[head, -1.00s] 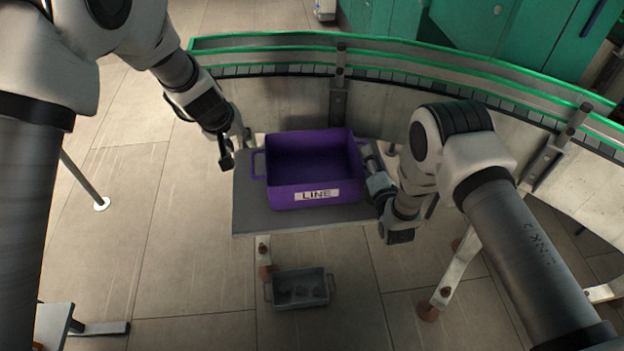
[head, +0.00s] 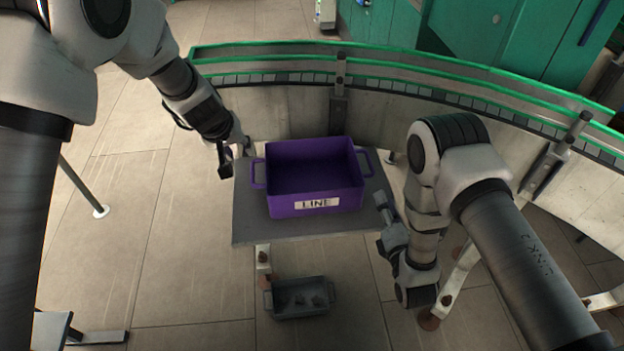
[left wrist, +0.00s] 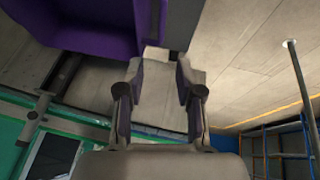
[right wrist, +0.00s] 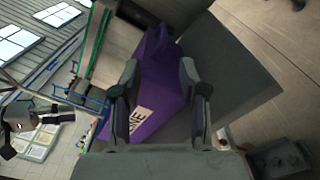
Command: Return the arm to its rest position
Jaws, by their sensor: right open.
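My left gripper (head: 234,160) is at the left edge of the small grey table, just left of the purple bin's handle. In the left wrist view its fingers (left wrist: 158,72) are apart with nothing between them. My right gripper (head: 382,208) is at the right side of the table, clear of the bin. In the right wrist view its fingers (right wrist: 160,75) are apart and empty, with the bin beyond them.
A small grey bin (head: 300,312) with several dark items sits below the table's front. A curved conveyor with green rails (head: 400,68) runs behind the table. Open tiled floor lies to the left.

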